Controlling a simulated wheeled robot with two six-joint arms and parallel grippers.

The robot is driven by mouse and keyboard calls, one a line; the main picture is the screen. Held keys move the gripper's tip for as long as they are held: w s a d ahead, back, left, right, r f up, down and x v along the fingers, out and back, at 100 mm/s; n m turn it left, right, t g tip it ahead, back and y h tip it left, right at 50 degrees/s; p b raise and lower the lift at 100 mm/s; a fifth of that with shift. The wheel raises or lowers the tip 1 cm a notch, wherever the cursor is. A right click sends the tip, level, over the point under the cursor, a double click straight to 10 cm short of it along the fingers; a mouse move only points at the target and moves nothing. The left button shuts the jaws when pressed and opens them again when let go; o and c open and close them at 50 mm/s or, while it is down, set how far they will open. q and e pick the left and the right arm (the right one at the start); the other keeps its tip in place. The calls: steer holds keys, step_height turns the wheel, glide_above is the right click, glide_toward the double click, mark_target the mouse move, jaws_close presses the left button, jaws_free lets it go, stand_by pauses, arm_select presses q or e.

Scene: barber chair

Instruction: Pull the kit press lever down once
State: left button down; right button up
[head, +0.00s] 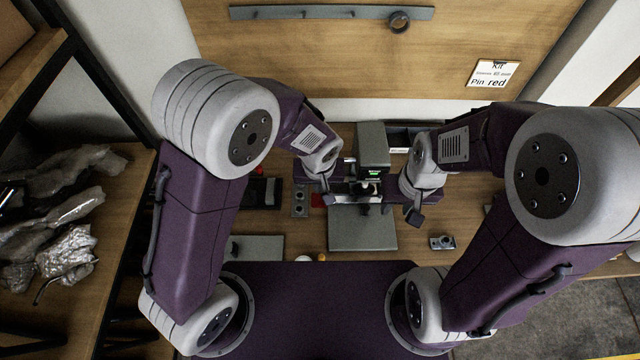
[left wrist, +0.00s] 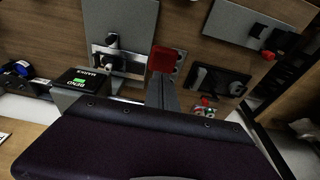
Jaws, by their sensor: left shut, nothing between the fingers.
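The grey press (head: 372,150) stands at the back middle of the bench, with a small green-lit display on its head. Its head and display also show in the left wrist view (left wrist: 78,82), at the left. The lever is not clearly made out; dark parts crowd the press front. My left gripper (head: 325,197) is just left of the press, pointing down, shut and empty. In the left wrist view its fingers (left wrist: 162,92) point toward a red piece (left wrist: 163,60); contact cannot be told. My right gripper (head: 413,214) is just right of the press, and its jaws are unclear.
A grey plate (head: 362,230) lies in front of the press. Another grey plate (head: 257,248) lies at the left, near a dark tray (head: 262,193). A small metal part (head: 442,242) lies at the right. Shelves with crumpled bags (head: 65,235) stand far left.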

mark_target(319, 201)
arm_select(q)
steer(key=shift+f, duration=0.15)
steer(key=shift+s+f+b, duration=0.3)
steer(key=shift+f+b, duration=0.6)
steer(key=shift+b, duration=0.25)
steer(key=shift+r, duration=0.1)
steer(key=shift+s+f+b, duration=0.2)
steer(key=shift+f+b, duration=1)
steer(key=shift+s+f+b, duration=0.15)
steer(key=shift+f+b, duration=1)
steer(key=shift+r, duration=0.1)
steer(key=shift+s, duration=0.1)
